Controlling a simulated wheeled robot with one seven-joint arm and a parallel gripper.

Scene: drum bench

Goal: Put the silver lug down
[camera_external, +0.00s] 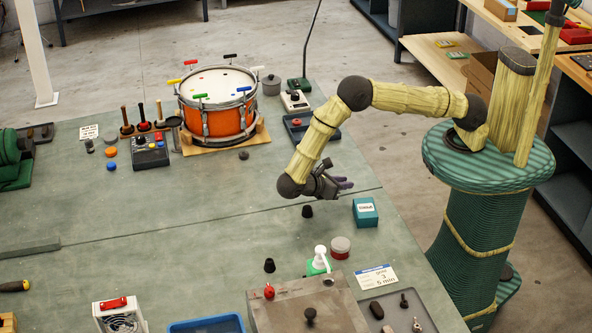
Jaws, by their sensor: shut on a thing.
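My gripper (345,184) is at the end of the bent arm, above the bench (220,215) near its right edge, with its dark purple fingers pointing right. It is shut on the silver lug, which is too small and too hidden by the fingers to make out. The orange drum (216,118) stands upright on a wooden board, up and left of my gripper, with several coloured T-handles around its rim.
Below my gripper are a black cone (307,211) and a teal box (366,211). A red-and-white tin (340,246), a green-and-white bottle (319,262) and a grey plate (310,305) stand nearer. A blue-grey tray (298,131) lies right of the drum. The bench's middle left is clear.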

